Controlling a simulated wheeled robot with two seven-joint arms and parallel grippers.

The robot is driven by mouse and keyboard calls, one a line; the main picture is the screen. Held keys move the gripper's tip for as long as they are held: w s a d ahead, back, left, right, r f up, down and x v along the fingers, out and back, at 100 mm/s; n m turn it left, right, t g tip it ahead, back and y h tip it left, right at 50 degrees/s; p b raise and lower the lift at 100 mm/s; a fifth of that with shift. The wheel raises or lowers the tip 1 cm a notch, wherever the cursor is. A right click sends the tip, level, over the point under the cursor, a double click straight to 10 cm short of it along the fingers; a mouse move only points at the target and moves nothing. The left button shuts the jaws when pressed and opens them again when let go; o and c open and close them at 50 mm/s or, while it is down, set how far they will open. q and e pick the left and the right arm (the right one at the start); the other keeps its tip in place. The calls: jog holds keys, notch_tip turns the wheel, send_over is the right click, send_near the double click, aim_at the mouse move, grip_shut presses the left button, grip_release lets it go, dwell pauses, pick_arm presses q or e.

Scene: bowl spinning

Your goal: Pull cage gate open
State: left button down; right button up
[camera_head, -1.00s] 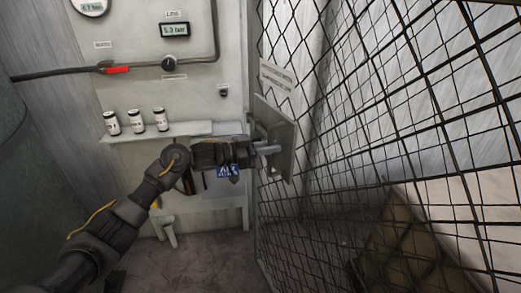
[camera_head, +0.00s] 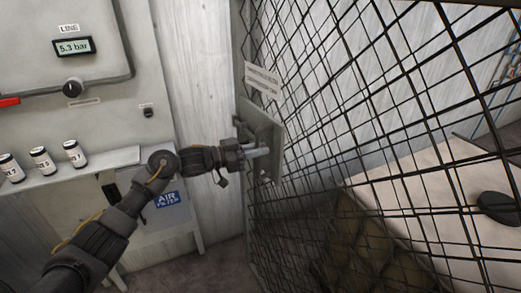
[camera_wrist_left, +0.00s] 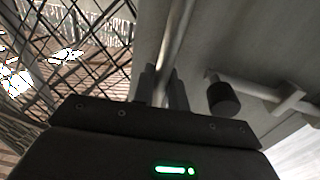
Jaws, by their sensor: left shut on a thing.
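The cage gate (camera_head: 340,110) is a black wire mesh panel filling the right half of the head view. A grey plate (camera_head: 266,120) on its left edge carries a bar handle (camera_head: 259,152). My left gripper (camera_head: 246,151) is shut on this handle, its arm reaching in from the lower left. In the left wrist view, the handle bar (camera_wrist_left: 176,42) runs up from between the dark fingers (camera_wrist_left: 163,88). A latch bar with a black knob (camera_wrist_left: 223,98) is beside it on the right. My right gripper is not in view.
A wall panel with a pressure display (camera_head: 74,46) is on the left, above a shelf (camera_head: 90,167) with small labelled bottles (camera_head: 42,160). An air filter box (camera_head: 168,215) hangs below. Behind the mesh are brown padded shapes (camera_head: 350,245) and a pale surface (camera_head: 430,190).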

pick_arm(q)
jog(key=shift+a, duration=0.25)
jog(key=c, duration=1.6)
grip_release()
jog(key=shift+o, duration=0.6)
jog(key=b+v, duration=0.3)
jog(key=v, duration=0.8)
jog(key=shift+w+d+f, duration=0.1)
